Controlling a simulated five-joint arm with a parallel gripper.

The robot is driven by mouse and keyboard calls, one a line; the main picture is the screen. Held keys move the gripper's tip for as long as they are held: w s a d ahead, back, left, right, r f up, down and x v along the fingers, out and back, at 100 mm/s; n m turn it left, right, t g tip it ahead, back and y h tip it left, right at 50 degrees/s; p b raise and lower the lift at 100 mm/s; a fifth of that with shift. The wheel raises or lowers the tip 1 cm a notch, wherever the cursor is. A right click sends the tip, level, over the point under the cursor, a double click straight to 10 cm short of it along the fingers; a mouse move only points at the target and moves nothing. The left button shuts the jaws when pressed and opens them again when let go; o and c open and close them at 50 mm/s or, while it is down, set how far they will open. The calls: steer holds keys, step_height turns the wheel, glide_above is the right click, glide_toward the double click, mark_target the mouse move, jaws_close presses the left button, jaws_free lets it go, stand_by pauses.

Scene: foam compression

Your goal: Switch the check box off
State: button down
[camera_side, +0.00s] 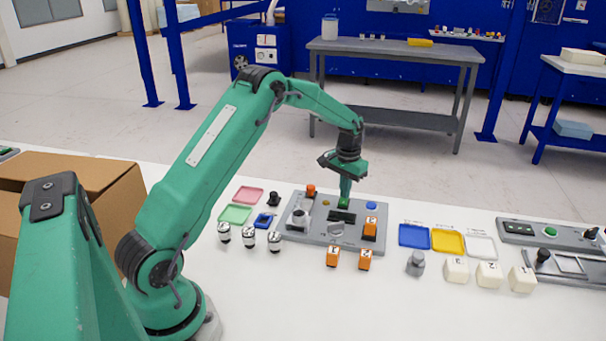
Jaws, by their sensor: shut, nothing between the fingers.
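A grey control panel (313,234) lies flat on the white table in the middle of the side view. It carries an orange knob (311,190), a small yellow button (326,203), a blue button (371,206), a round pale dial (299,217), a dark slot (342,216), a grey piece (335,229) and an upright orange block (370,229). Which of these parts is the check box switch, I cannot tell. My gripper (345,202) is shut and empty, pointing down over the panel's middle near the dark slot. Whether it touches the panel is unclear.
Left of the panel are pink (248,195) and green (235,214) trays and several silver-topped pieces (249,237). Two orange blocks (333,257) lie in front. Coloured trays (447,241), a grey weight (415,263) and cream blocks (488,274) stand right. A cardboard box (110,190) stands left.

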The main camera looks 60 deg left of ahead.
steer(key=shift+r, duration=3.45)
steer(key=shift+r, duration=0.1)
steer(key=s+d+r+m+t, duration=0.1)
steer(key=s+d+r+t, duration=0.2)
steer(key=s+d+r, duration=0.95)
steer(key=s+d+m+t, duration=0.1)
steer(key=s+d, duration=0.2)
steer(key=s, duration=0.6)
steer(key=s+d+r+m+t, duration=0.1)
steer(key=s+d, duration=0.1)
steer(key=s, duration=0.7)
steer(key=shift+s+d+r+t, duration=0.3)
steer(key=shift+s+d, duration=0.05)
steer(key=shift+d, duration=0.05)
